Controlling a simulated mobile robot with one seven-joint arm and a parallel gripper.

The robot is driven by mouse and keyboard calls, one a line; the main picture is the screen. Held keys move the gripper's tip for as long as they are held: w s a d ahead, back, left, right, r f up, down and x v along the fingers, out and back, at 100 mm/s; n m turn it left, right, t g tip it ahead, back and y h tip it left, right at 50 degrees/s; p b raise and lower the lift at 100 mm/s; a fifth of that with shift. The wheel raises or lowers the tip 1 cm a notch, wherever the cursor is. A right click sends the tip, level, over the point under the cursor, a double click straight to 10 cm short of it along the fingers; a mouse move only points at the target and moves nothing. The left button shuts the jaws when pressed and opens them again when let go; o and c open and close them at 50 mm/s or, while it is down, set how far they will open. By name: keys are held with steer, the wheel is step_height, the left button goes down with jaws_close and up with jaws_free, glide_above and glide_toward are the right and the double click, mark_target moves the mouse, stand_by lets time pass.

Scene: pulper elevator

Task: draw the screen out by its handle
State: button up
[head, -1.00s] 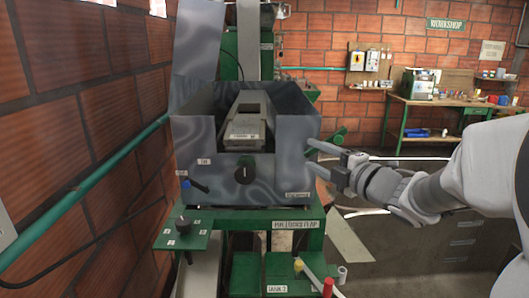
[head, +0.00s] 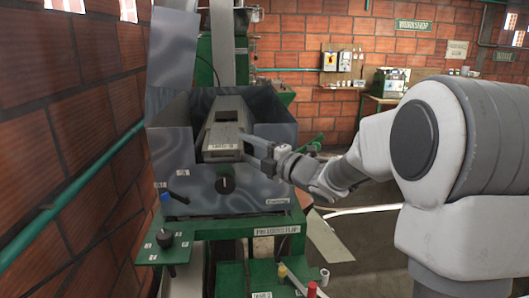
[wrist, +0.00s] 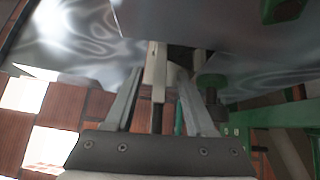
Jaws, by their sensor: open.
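I cannot tell for sure which part is the screen. My gripper (head: 252,153) is open at the right of the box's front, close to the near end of the slotted piece. In the wrist view, a narrow pale bar (wrist: 154,66) shows between the open fingers (wrist: 158,85); whether they touch it I cannot tell.
A brick wall with a green pipe (head: 72,190) is close on the left. A workbench (head: 395,100) stands far back right.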

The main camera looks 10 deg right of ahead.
mark_target(232, 139)
steer(key=p+x, duration=0.1)
steer(key=x, duration=0.4)
steer(key=shift+w+a, duration=0.2)
steer(key=shift+w, duration=0.05)
steer(key=shift+c, duration=0.3)
jaws_close()
steer(key=shift+s+r, duration=0.1)
steer(key=shift+s, duration=0.05)
stand_by(0.9)
steer(key=s+b, duration=0.5)
steer(key=s, duration=0.6)
steer(key=shift+s+a, duration=0.2)
steer(key=shift+s, duration=0.2)
stand_by(1.0)
stand_by(0.4)
